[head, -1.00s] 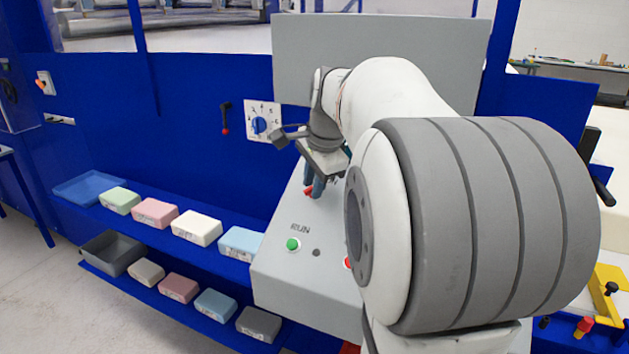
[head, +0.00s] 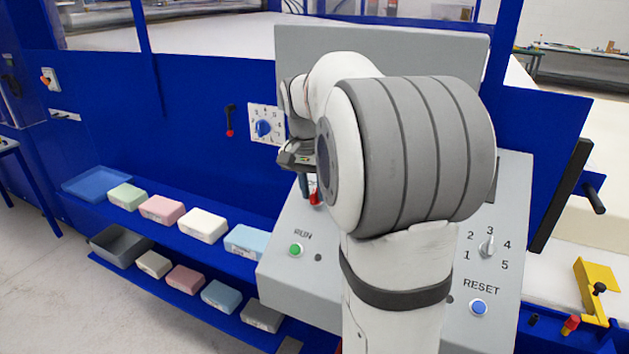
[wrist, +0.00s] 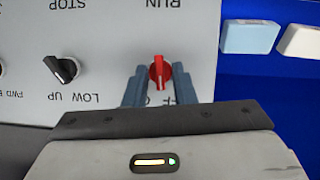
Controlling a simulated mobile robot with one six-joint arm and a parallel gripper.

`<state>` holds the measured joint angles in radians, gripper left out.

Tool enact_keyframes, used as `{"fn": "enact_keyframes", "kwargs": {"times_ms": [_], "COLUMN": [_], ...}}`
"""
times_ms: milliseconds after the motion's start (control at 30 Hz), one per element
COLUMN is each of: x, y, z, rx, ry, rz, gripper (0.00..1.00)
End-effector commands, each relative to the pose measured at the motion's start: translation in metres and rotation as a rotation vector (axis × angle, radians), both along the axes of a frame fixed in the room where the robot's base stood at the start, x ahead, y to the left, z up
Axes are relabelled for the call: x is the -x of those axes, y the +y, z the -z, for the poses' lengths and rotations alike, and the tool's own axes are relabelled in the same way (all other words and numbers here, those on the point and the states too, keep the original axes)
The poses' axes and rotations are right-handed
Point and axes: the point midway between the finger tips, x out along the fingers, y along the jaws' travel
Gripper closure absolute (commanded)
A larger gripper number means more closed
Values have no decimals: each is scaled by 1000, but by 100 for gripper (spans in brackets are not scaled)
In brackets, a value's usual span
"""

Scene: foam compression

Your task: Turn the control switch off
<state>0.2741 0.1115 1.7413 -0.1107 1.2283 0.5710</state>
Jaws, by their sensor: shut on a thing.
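The control switch is a red knob (wrist: 157,71) on the grey panel. In the wrist view it sits between the two blue-grey fingers of my gripper (wrist: 159,88), which is shut on it. Its pale marker line runs nearly up and down in that picture. Lettering below the knob is partly hidden by the fingers and gripper body. In the head view the red knob (head: 315,197) shows at the panel's upper left, beside my gripper (head: 308,187), which is largely hidden by my arm.
The panel also carries a green RUN button (head: 295,250), a blue RESET button (head: 479,308), a numbered selector (head: 487,246) and a black LOW/UP knob (wrist: 61,70). Foam blocks lie on blue shelves at the left. My arm hides the panel's middle.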

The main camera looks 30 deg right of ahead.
Motion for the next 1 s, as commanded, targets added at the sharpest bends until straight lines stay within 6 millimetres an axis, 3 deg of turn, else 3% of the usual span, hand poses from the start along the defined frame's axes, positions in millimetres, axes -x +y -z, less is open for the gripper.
{"fn": "enact_keyframes", "kwargs": {"times_ms": [500,1000], "x": [-3,-4], "y": [3,4], "z": [-1,0], "rx": [140,194], "ry": [177,243], "rz": [-372,-511], "gripper": [99,99]}}
